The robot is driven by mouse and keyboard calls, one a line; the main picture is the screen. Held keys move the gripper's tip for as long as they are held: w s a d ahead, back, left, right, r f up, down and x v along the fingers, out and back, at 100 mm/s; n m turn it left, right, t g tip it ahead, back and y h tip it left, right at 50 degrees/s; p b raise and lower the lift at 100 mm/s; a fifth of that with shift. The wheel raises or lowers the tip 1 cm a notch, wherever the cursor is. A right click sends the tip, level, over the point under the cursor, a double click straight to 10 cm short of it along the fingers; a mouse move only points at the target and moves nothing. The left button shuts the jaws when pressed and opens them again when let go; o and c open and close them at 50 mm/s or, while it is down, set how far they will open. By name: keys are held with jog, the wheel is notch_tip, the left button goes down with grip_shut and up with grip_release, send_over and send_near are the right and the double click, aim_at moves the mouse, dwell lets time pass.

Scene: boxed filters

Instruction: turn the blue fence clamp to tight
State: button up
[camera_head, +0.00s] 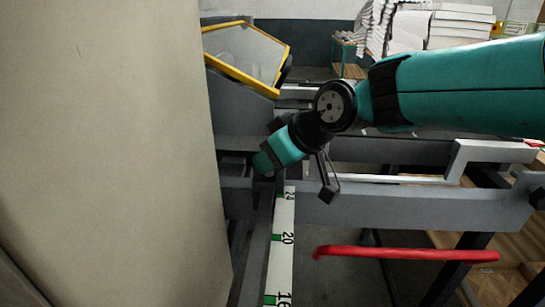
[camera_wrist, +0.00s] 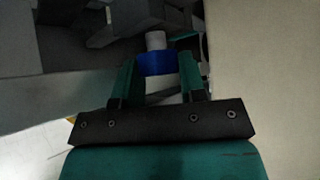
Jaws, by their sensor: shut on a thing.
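The blue fence clamp (camera_wrist: 158,64) shows in the wrist view as a blue collar with a pale grey cylinder beyond it. My gripper (camera_wrist: 159,72) has its two teal fingers on either side of the blue part and is shut on it. In the head view my gripper (camera_head: 264,164) points down and left at the grey rail, by the far end of the scale. The clamp is hidden there behind my gripper. I cannot tell how far the clamp is turned.
A white scale (camera_head: 281,255) runs toward the camera along a grey bar. A large beige panel (camera_head: 105,150) fills the left. A yellow-edged guard (camera_head: 245,60) stands behind my gripper. A red bar (camera_head: 410,254) lies front right, below the grey rail (camera_head: 420,205).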

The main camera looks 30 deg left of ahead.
jog(key=m+t, duration=0.2)
jog(key=m, duration=0.1)
jog(key=shift+s+a+m+t+h+b, duration=0.1)
jog(key=shift+s+m+t+h+b, duration=0.2)
jog(key=shift+t+h+b, duration=0.1)
jog(key=m+t, duration=0.1)
jog(key=m, duration=0.1)
jog(key=m+t+h+p, duration=0.1)
jog(key=shift+a+r+m+h, duration=0.1)
jog(key=shift+m+h, duration=0.2)
jog(key=shift+m, duration=0.1)
jog(key=m+t+h+p, duration=0.1)
jog(key=m, duration=0.1)
jog(key=m+t+h+p, duration=0.1)
jog(key=m+p, duration=0.1)
jog(key=shift+s+a+r+h, duration=0.1)
jog(key=shift+h, duration=0.2)
jog(key=shift+m+t+h+p, duration=0.6)
jog(key=shift+m+h+p, duration=0.3)
jog(key=shift+m+p, duration=0.55)
jog(key=o, duration=0.7)
jog(key=shift+c, duration=0.2)
jog(key=shift+f, duration=0.2)
